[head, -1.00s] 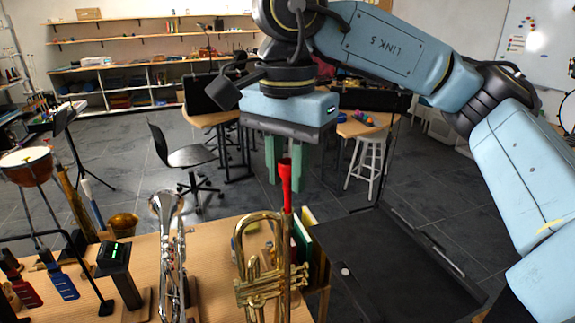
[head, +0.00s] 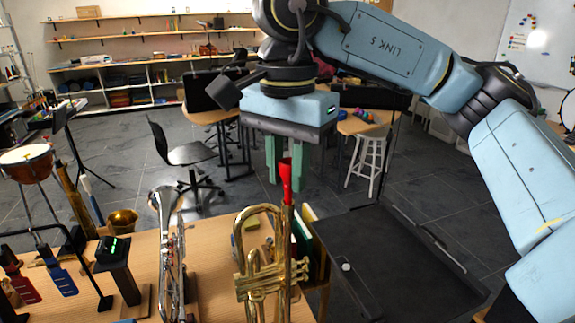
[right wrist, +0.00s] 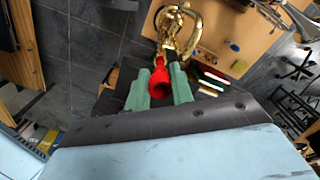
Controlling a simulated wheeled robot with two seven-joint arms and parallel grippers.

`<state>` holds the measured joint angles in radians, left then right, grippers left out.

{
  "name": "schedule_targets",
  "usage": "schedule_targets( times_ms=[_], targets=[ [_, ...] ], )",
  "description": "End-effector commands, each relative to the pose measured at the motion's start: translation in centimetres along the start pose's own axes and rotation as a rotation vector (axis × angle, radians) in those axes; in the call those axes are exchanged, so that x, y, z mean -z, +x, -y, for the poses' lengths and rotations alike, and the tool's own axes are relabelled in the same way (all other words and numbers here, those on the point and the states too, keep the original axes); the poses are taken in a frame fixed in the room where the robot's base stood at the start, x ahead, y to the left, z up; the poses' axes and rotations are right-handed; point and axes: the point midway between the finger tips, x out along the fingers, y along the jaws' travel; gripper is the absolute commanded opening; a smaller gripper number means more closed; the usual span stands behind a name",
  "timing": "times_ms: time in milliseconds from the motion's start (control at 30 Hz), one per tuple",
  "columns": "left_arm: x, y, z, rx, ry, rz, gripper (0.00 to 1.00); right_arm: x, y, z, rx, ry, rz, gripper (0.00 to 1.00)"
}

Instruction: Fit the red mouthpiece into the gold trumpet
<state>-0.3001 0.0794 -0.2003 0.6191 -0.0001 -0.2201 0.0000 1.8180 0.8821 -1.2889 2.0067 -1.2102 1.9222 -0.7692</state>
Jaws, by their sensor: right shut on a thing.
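The red mouthpiece (head: 285,182) is held upright, wide cup end up, in my right gripper (head: 284,172). The right wrist view shows the mouthpiece (right wrist: 158,84) between the two green fingers (right wrist: 159,88), its open cup facing the camera. The gold trumpet (head: 268,270) stands upright on the table, and it lies beyond the fingers in the right wrist view (right wrist: 178,30). The mouthpiece's narrow lower end meets the top of the trumpet's right-hand tube in the head view. I cannot tell whether it is inside the tube. My left gripper is not in view.
A silver instrument (head: 170,255) stands left of the trumpet on the wooden table (head: 215,245). Upright books (head: 307,228) stand close behind the trumpet on its right. An open black case (head: 400,255) lies to the right. A dark stand (head: 117,270) is further left.

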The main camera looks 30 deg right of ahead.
Motion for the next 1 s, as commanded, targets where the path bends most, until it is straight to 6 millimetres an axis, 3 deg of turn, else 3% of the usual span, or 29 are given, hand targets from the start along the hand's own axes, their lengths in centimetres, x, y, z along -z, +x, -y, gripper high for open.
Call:
schedule_targets(
  times_ms=[267,300,467,800,1000],
  targets=[
    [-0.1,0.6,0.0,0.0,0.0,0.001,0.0,0.0,0.7,0.0,0.0,0.0,0.0,0.01],
    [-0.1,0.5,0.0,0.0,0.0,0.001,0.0,0.0,0.6,0.0,0.0,0.0,0.0,0.27],
    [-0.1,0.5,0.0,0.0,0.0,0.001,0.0,0.0,0.5,0.0,0.0,0.0,0.0,0.48],
    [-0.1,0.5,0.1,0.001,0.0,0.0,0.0,0.0,0.2,0.0,0.001,0.0,0.0,0.48],
    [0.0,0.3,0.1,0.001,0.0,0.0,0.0,0.0,-2.8,0.1,0.004,0.0,0.0,0.48]
  ],
)
